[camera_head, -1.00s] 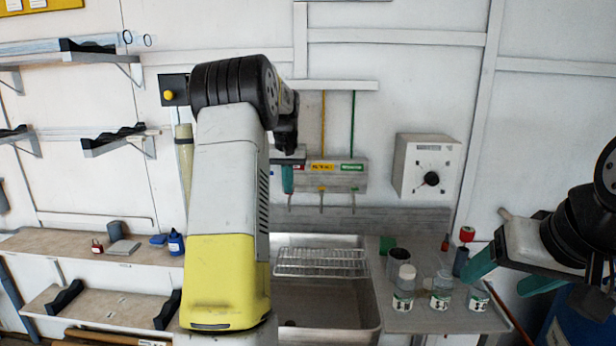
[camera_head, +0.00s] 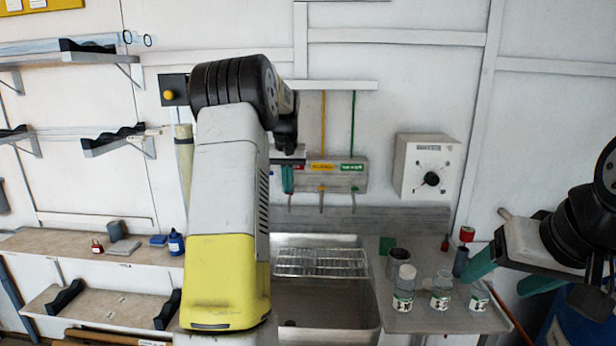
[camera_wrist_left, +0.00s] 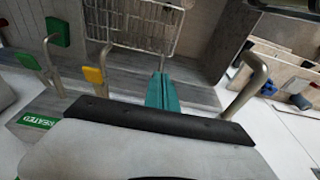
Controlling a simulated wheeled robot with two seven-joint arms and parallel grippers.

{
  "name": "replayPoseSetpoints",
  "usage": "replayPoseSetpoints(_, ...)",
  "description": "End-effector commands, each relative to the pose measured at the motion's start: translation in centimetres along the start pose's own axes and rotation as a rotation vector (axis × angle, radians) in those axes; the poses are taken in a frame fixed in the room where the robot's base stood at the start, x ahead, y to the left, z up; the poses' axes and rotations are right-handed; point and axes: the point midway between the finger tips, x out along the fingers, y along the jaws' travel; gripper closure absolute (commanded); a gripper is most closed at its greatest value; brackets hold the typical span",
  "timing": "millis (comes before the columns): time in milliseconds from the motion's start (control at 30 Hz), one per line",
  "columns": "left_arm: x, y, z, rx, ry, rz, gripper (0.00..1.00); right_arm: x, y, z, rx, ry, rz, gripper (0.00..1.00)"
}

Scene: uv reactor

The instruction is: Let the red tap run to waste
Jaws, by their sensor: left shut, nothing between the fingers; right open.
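The tap unit (camera_head: 345,182) is on the wall above the sink (camera_head: 365,305), with a yellow and a green label and thin spouts below. My left gripper (camera_head: 287,180) is shut and empty in front of the unit's left end. It hides the red tap's handle. In the left wrist view my shut teal fingers (camera_wrist_left: 162,92) lie between the yellow tap (camera_wrist_left: 93,75) and a bare metal spout (camera_wrist_left: 245,90), whose handle does not show. I cannot tell whether the fingers touch anything. I see no running water. My right gripper (camera_head: 510,270) is open and empty at the right.
A wire rack (camera_head: 320,262) spans the back of the sink. Labelled bottles (camera_head: 404,288) and a dark cup (camera_head: 399,260) stand on the right counter. A dial box (camera_head: 428,167) hangs on the wall. Shelves (camera_head: 90,250) with small items are at the left.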

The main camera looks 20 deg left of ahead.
Motion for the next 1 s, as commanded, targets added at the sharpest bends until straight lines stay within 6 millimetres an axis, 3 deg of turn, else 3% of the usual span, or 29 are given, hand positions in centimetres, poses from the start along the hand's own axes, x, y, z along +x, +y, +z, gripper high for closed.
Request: replayPoseSetpoints(1000,-2.1,0.0,-0.3,0.0,0.001,0.0,1.0,0.0,0.0,0.0,0.0,0.0,0.0,0.29)
